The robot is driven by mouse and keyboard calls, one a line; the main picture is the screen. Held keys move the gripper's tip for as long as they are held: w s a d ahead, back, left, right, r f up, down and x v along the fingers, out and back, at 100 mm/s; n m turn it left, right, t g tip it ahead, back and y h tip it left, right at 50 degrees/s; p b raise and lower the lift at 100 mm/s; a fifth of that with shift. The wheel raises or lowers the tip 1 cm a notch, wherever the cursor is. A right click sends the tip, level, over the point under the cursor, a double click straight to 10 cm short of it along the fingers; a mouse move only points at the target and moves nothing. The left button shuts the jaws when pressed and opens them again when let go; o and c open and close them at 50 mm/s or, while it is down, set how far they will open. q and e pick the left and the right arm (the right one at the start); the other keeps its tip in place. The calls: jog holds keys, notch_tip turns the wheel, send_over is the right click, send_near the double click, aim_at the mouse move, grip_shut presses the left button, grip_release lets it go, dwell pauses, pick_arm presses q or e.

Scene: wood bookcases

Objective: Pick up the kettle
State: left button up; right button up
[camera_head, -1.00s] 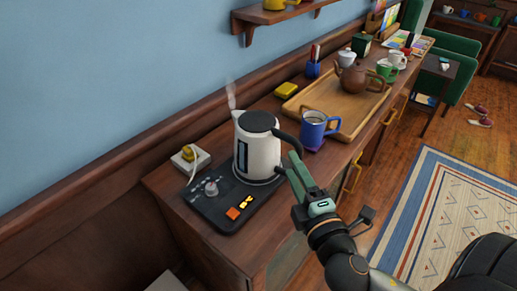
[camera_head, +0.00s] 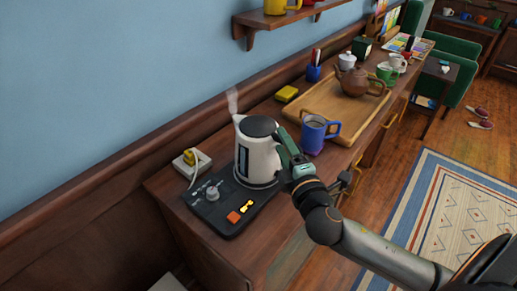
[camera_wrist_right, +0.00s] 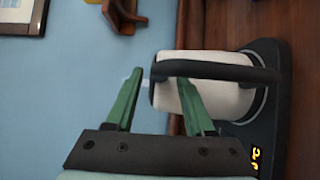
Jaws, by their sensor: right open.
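The white kettle (camera_head: 257,155) with a dark lid stands upright on a black base (camera_head: 222,212) on the wooden counter, steam at its spout. My right gripper (camera_head: 284,148) is at the kettle's handle side and hides most of the handle in the head view. In the right wrist view the kettle (camera_wrist_right: 205,100) lies sideways in the picture, with its black handle (camera_wrist_right: 215,70) running across it. My right gripper (camera_wrist_right: 155,85) is open, one green finger overlapping the kettle body and the other over the blue wall. The handle is not clasped. My left gripper is out of view.
A blue mug (camera_head: 315,133) stands close behind my right gripper. A wooden tray (camera_head: 340,118) with a brown teapot (camera_head: 359,80) is farther back. A plugged socket box (camera_head: 191,162) sits left of the kettle. A wall shelf (camera_head: 285,22) hangs above.

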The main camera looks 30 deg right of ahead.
grip_shut()
dwell(0.3)
dwell(1.0)
jog(key=shift+r, duration=0.1)
